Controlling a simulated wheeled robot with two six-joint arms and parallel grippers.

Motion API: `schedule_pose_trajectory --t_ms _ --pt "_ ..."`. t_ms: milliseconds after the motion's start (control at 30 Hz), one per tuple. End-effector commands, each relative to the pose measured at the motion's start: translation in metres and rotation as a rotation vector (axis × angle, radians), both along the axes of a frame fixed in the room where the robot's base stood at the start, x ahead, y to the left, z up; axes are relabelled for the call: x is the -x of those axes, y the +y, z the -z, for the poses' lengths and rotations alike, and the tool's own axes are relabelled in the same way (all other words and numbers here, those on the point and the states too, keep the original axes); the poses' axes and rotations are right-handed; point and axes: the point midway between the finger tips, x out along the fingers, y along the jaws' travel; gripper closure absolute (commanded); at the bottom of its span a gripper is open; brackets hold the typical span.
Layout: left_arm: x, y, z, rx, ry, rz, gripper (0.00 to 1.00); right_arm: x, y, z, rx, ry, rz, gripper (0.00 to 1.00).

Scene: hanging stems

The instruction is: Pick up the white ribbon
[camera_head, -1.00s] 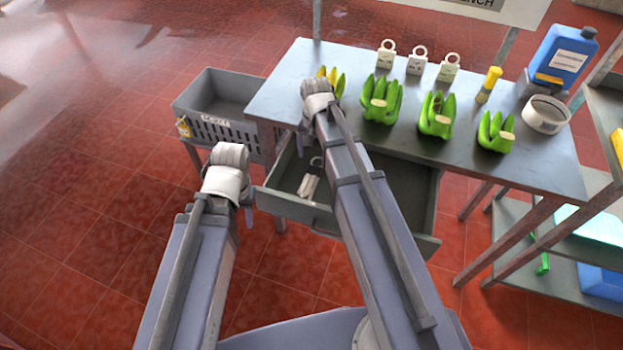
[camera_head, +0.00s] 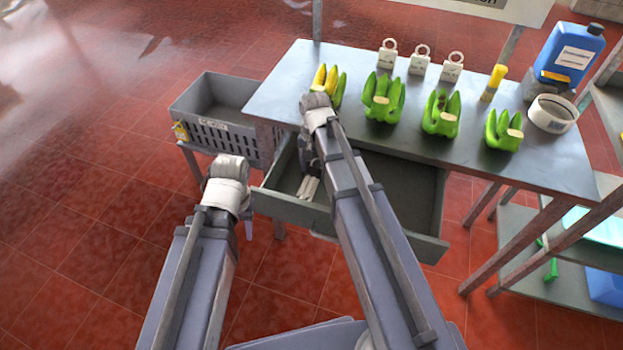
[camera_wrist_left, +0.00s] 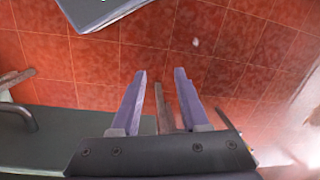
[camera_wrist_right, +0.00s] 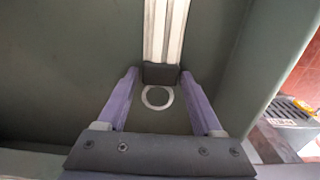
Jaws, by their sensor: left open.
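The likely white ribbon (camera_head: 308,188) is a bundle of white strips lying in the open drawer (camera_head: 290,208) under the table. In the right wrist view the white strips (camera_wrist_right: 165,30) run into a dark band (camera_wrist_right: 160,73), with a white ring (camera_wrist_right: 157,97) below it. My right gripper (camera_wrist_right: 159,80) is open above the drawer floor, its fingers on either side of the band and ring. I cannot tell whether they touch. In the head view my right arm hides part of this. My left gripper (camera_wrist_left: 160,76) is open and empty, left of the drawer, over red floor.
The table (camera_head: 275,95) above the drawer carries several green banana bunches (camera_head: 382,98), yellow bananas (camera_head: 328,84), white tags (camera_head: 388,54), a white roll (camera_head: 552,113) and a blue jug (camera_head: 568,55). A grey crate (camera_head: 225,105) stands left. The drawer's right part is empty.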

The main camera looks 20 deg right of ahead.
Motion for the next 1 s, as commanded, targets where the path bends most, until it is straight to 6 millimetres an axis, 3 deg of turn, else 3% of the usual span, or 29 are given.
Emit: schedule_pose_trajectory --t_ms 67,533,1000 --pt "0.0 0.0 0.0 0.0 0.0 0.0 0.55 0.0 0.0 0.0 0.0 0.0 0.0 0.42" --pt "0.0 0.0 0.0001 0.0 0.0 0.0 0.55 0.0 0.0 0.0001 0.0 0.0 0.0 0.95" --pt "0.0 0.0001 -0.0047 0.0 0.0 0.0 0.55 0.0 0.0 -0.0047 0.0 0.0 0.0 0.96"
